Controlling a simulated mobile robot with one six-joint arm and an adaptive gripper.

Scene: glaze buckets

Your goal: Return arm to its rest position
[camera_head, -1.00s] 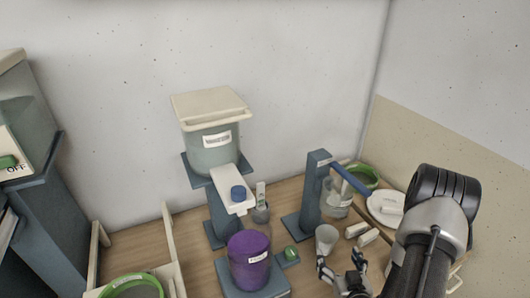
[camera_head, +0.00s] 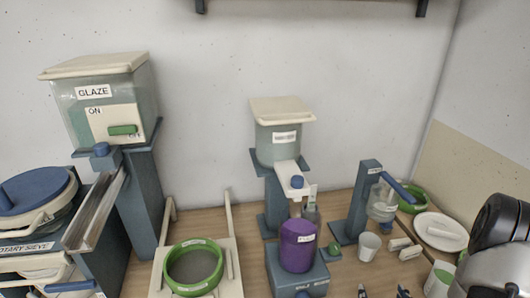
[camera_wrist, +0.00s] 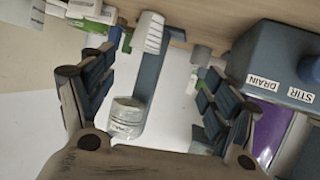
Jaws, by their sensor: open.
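My gripper (camera_head: 383,292) shows only as two dark fingertips at the bottom edge of the head view, below a white cup (camera_head: 369,247) and apart from it. My arm (camera_head: 500,245) comes in at the lower right. In the wrist view my gripper (camera_wrist: 158,98) has its blue-padded fingers spread wide. Nothing is held between them. A labelled clear jar (camera_wrist: 128,118) appears between the fingers, beyond them.
A blue stand (camera_head: 362,205) with a lever and a clear jar (camera_head: 382,202) rises behind the cup. A purple bucket (camera_head: 297,247) on a blue base stands to the left. A white plate (camera_head: 438,230), white blocks (camera_head: 410,252) and a green-banded cup (camera_head: 440,279) are at right.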

